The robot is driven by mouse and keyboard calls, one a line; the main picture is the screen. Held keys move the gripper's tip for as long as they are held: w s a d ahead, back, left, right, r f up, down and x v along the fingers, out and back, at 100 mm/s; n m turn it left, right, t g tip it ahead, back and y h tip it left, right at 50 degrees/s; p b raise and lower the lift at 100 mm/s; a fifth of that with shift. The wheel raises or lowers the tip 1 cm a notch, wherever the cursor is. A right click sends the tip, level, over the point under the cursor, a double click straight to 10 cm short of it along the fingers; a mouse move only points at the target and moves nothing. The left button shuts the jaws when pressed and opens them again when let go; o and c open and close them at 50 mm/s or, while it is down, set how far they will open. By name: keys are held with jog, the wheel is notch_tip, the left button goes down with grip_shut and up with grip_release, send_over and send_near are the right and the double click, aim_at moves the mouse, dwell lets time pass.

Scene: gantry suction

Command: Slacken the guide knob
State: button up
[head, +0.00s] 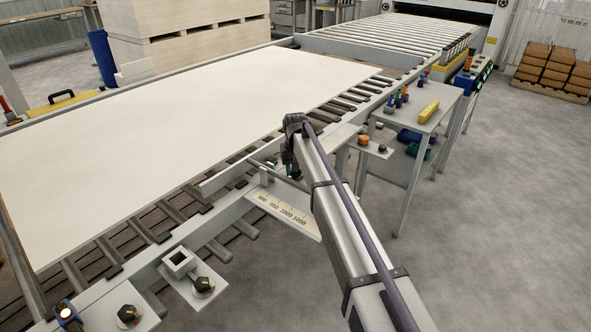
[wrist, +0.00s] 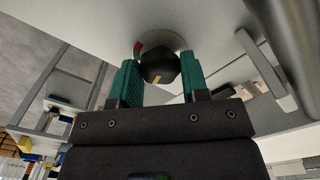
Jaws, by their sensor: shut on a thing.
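In the wrist view the guide knob (wrist: 160,67) is black with a yellow mark and sits on a pale surface. A small red and green mark shows beside it. My gripper (wrist: 160,75) has its two green fingers on either side of the knob and is shut on it. In the head view my gripper (head: 291,168) is at the conveyor's near edge, mostly hidden by my arm, and the knob there is hidden. A printed scale (head: 283,212) lies just in front of it.
A large white board (head: 190,110) covers the roller conveyor. Other knobs sit on brackets at the front, one black and yellow (head: 203,286) and another (head: 128,314). A side table (head: 425,112) with bottles stands to the right.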

aim_at(296, 172)
dwell(0.4)
jog(key=o, duration=0.9)
notch_tip(296, 172, up, 11)
jog(key=p, duration=1)
jog(key=shift+f+p, duration=0.1)
jog(key=shift+p, duration=0.3)
jog(key=s+d+m, duration=0.1)
jog(key=s+d, duration=0.7)
jog(key=s, duration=0.4)
jog(key=s+d+m, duration=0.1)
jog(key=s+d, duration=0.7)
jog(key=s, duration=0.5)
jog(key=s+d+m, duration=0.1)
jog(key=s+d, duration=0.7)
jog(key=s, duration=0.5)
jog(key=shift+d, duration=0.1)
